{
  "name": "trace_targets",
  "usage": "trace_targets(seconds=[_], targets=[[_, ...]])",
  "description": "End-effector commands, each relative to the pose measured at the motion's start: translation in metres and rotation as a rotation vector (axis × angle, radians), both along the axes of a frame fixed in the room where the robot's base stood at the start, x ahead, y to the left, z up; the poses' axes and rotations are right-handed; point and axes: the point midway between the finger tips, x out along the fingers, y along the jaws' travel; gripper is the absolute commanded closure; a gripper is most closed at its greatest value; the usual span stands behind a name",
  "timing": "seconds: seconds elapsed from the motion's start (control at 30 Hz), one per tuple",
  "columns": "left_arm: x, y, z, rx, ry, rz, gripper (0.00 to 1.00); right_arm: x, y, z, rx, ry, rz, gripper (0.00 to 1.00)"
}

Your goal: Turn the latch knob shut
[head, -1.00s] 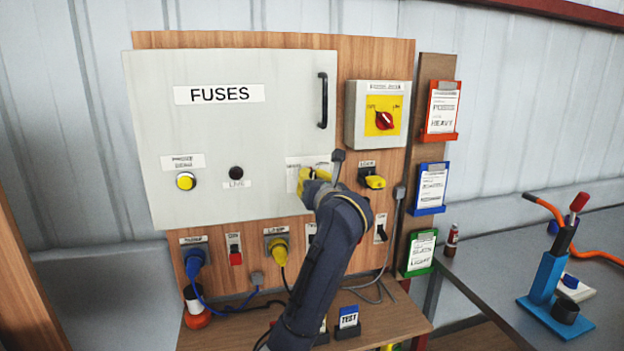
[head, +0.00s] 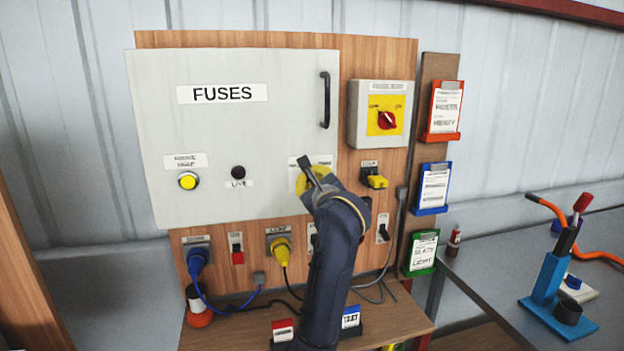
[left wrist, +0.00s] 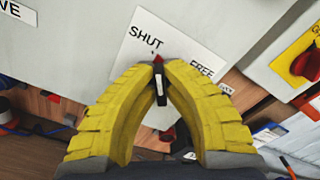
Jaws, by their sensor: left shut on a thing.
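The latch knob (left wrist: 160,88) is small and black with a red pointer tip, on the grey FUSES door (head: 240,130). Its white label (left wrist: 135,60) reads SHUT on the left and FREE on the right; the red tip points between the words, close to the end of SHUT. My left gripper (left wrist: 163,78) has its two yellow fingers closed around the knob. In the head view my left gripper (head: 312,182) sits at the lower right of the door and hides the knob and most of the label. My right gripper is not in view.
A black door handle (head: 324,100) stands above. A red rotary switch (head: 387,120) on a grey box and a yellow-handled switch (head: 377,181) are to the right. Plugs with cables (head: 280,248) hang below the door. A wooden shelf (head: 400,318) with small card blocks lies underneath.

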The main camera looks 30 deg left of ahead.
Motion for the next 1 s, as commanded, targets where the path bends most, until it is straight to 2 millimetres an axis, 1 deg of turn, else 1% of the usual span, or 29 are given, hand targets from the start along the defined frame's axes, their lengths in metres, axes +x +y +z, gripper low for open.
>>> trace_targets(seconds=[0.2, 0.4, 0.93, 0.97, 1.0], targets=[[-0.0008, 0.0008, -0.0007, -0.073, -0.077, 0.001, 1.00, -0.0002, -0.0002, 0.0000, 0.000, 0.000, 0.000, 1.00], [-0.0011, 0.0012, -0.0007, -0.107, -0.116, 0.001, 1.00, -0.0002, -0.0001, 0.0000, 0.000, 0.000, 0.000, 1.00], [-0.0012, 0.0013, -0.0008, -0.121, -0.129, 0.001, 1.00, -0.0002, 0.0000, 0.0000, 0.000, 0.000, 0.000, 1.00], [-0.0012, 0.0013, -0.0008, -0.121, -0.129, 0.001, 0.88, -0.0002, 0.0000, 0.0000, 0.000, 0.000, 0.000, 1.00], [-0.0012, 0.0013, -0.0008, -0.121, -0.129, 0.001, 0.84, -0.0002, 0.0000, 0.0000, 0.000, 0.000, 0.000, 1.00]])
